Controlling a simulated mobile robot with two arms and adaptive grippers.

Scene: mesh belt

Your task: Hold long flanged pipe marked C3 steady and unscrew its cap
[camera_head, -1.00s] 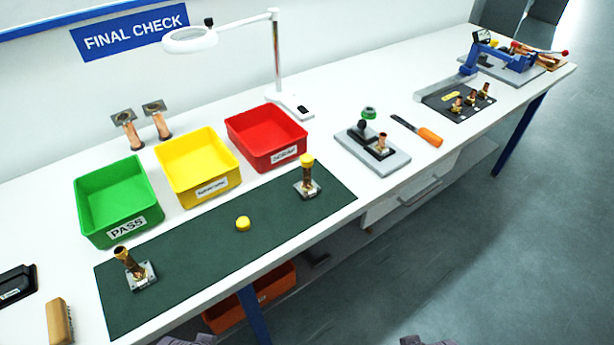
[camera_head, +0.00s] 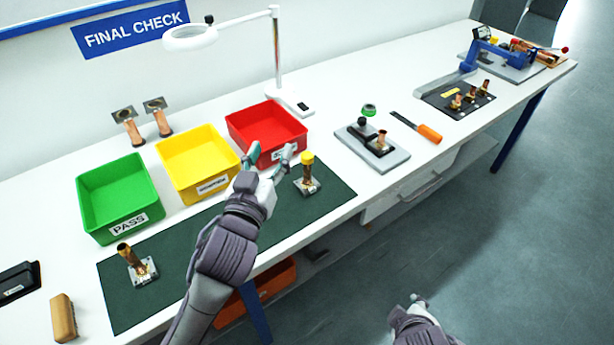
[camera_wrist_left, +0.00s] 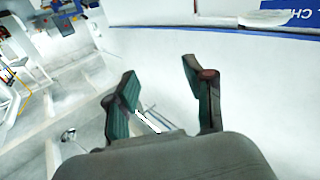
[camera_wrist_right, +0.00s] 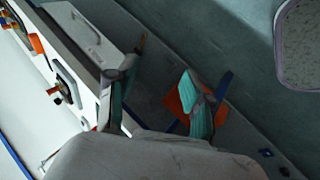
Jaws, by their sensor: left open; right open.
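A copper flanged pipe (camera_head: 308,175) with a yellow cap (camera_head: 307,158) stands upright on the right part of the green mat (camera_head: 333,190). A second flanged pipe (camera_head: 129,257), with no cap on it, stands tilted at the mat's left end. No C3 mark is legible on either. My left gripper (camera_head: 270,154) is open and empty, just left of the capped pipe and apart from it. Its fingers also show in the left wrist view (camera_wrist_left: 160,82). My right gripper (camera_head: 418,300) is open and empty, low over the floor in front of the bench; it shows in the right wrist view (camera_wrist_right: 157,95).
Green (camera_head: 122,226), yellow (camera_head: 205,185) and red (camera_head: 270,155) bins stand behind the mat. A magnifier lamp (camera_head: 277,60) rises behind the red bin. A grey fixture plate (camera_head: 395,158) and an orange-handled tool (camera_head: 430,133) lie to the right. An orange bin (camera_head: 270,288) sits below the bench.

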